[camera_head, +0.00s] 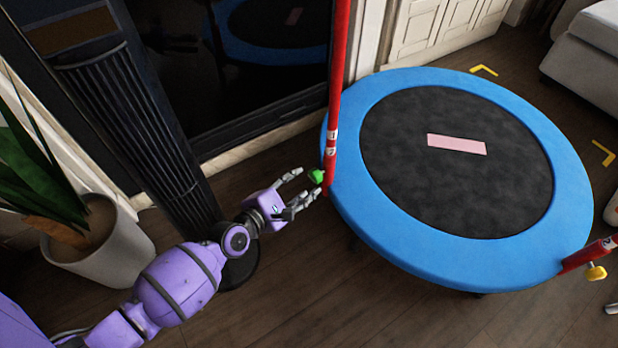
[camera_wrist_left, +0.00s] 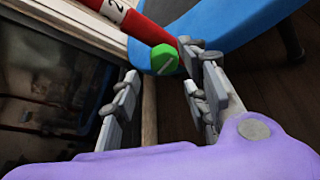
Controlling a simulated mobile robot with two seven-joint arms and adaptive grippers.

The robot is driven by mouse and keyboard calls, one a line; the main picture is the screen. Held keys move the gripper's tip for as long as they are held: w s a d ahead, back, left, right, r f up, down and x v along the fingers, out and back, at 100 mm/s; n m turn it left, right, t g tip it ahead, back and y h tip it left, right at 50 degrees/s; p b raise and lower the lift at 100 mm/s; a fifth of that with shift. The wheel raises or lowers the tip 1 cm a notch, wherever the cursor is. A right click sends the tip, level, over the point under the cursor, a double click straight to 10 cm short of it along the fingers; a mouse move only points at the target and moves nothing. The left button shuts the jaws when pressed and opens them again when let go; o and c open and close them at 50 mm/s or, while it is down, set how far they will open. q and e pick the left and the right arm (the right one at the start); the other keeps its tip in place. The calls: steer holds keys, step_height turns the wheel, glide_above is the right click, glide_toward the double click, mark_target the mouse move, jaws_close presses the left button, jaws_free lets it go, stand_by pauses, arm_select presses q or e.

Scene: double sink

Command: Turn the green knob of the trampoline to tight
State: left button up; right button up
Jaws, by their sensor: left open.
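The round trampoline (camera_head: 380,215) has a blue rim and a dark mat. A red post (camera_head: 338,90) stands at its left edge, with white number bands marked 1 and 2. The green knob (camera_head: 316,176) sits low on this post, facing left; it also shows in the left wrist view (camera_wrist_left: 164,59), with a pale line across its face. My left gripper (camera_head: 309,184) is open, its fingertips close around the knob's near side. In the left wrist view the fingers (camera_wrist_left: 165,75) are spread, with the knob just beyond and between the tips. I cannot tell whether they touch it.
A second red post with a yellow knob (camera_head: 596,272) is at the trampoline's right. A black tower fan (camera_head: 135,135) and a potted plant (camera_head: 105,245) stand at left near my left arm. Open wooden floor (camera_head: 310,290) lies in front.

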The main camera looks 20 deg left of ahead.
mark_target(311, 176)
arm_select(q)
steer(key=b+x, duration=0.1)
steer(key=x, duration=0.3)
steer(key=shift+w+f, duration=0.1)
steer(key=shift+w, duration=0.05)
